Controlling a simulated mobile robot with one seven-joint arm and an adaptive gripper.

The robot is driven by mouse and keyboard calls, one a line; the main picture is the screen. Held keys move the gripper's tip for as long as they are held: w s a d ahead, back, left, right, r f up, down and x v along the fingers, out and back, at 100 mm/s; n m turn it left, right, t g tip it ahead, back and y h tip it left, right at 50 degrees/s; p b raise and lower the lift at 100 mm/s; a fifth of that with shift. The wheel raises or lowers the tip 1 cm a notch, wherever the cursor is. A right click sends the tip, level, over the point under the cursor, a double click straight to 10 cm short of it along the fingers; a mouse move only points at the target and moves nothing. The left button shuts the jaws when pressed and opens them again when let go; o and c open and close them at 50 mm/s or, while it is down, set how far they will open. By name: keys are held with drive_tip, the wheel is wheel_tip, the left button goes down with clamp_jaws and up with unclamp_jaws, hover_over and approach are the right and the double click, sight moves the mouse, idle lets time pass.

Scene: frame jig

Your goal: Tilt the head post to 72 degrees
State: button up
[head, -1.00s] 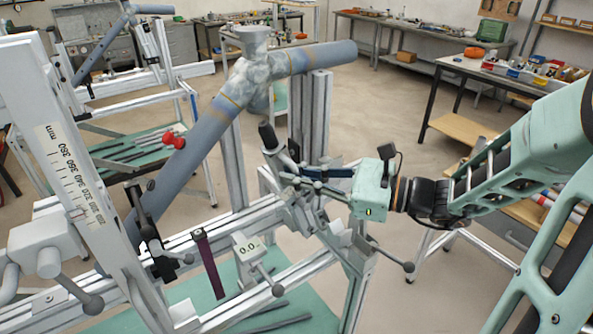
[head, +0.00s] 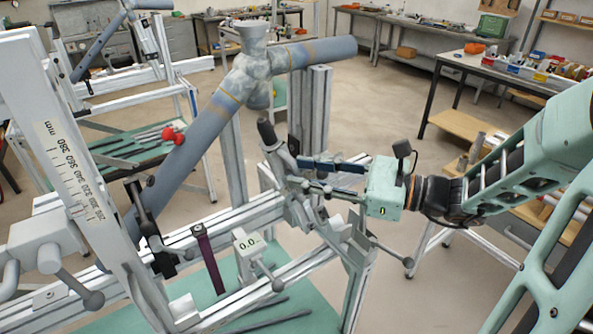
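Two parts could be the head post, and I cannot tell which is. A pale, tilted post (head: 82,165) with a millimetre scale stands at the left. A short, leaning grey piece with a black cap (head: 267,133) rises from the rail at centre. A small display (head: 248,244) on the jig's front appears to read 0.0. My gripper (head: 305,177) comes in from the right, its fingers spread apart beside the black-capped piece. The fingertips overlap metal parts there, so contact is unclear. Nothing shows held between the fingers.
A blue-grey tube frame (head: 190,148) slopes up across the jig, with a red knob (head: 172,136) near it. Lever handles (head: 92,299) stick out at lower left and front. A purple strap (head: 208,258) hangs from the rail. A workbench (head: 470,66) stands at back right, beyond open floor.

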drive_tip(key=v, duration=0.9)
drive_tip(key=shift+d, duration=0.3)
drive_tip(key=shift+s, duration=0.1)
